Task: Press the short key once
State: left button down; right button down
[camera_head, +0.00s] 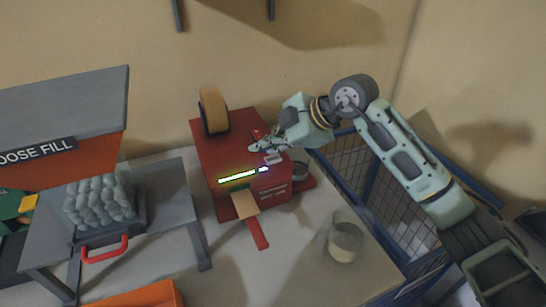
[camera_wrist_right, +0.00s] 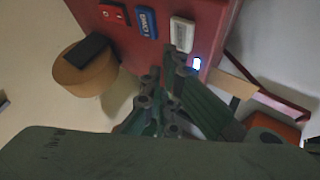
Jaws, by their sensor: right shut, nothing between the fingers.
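A red box-shaped dispenser (camera_head: 234,165) stands on the table, with a row of keys on its top. In the wrist view the row has a red key (camera_wrist_right: 112,14), a blue key (camera_wrist_right: 146,24) whose label seems to read LONG, and a pale key (camera_wrist_right: 182,35) whose label I cannot read. The pale key also shows in the head view (camera_head: 273,159). My right gripper (camera_head: 255,148) is shut and empty, low over the dispenser's top. In the wrist view its fingertips (camera_wrist_right: 177,55) are beside the pale key's near end; contact is unclear. My left gripper is not in view.
A tape roll (camera_head: 213,111) stands on the dispenser, and a tan strip (camera_head: 245,203) sticks out in front. A blue wire cage (camera_head: 358,165) is beyond the table edge. A grey loose-fill stand (camera_head: 165,205) is at left.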

aim_at(268, 162)
notch_tip(268, 162, up, 5)
jog(key=p, duration=0.3)
jog(key=shift+f, duration=0.1)
dwell(0.7)
